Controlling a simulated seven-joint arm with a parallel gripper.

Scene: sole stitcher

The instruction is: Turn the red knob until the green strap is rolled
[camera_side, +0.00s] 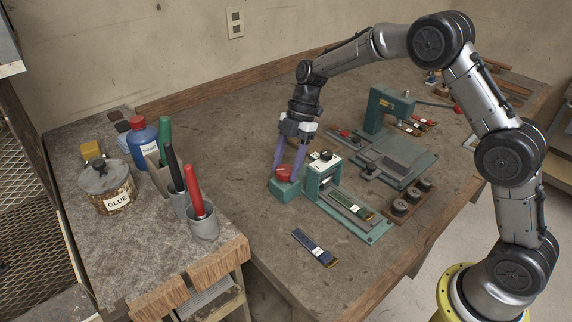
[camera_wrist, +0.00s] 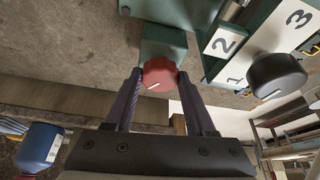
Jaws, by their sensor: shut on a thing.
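The red knob (camera_side: 283,172) sits on a small green housing at the left end of a green machine (camera_side: 326,173). In the wrist view the red knob (camera_wrist: 160,75) has a white mark line and lies between my fingertips. My gripper (camera_side: 289,166) points down with its purple fingers shut on the knob from both sides; it also shows in the wrist view (camera_wrist: 158,82). A green strap (camera_side: 351,205) with a pale label lies along the machine's bed, flat as far as I can see.
A black dial (camera_wrist: 276,75) with white number plates is beside the knob. A blue strap (camera_side: 315,247) lies on the table in front. A larger green press (camera_side: 388,110) stands behind, with dark round pieces (camera_side: 412,195) at right. A side bench (camera_side: 150,245) holds glue, bottles and markers.

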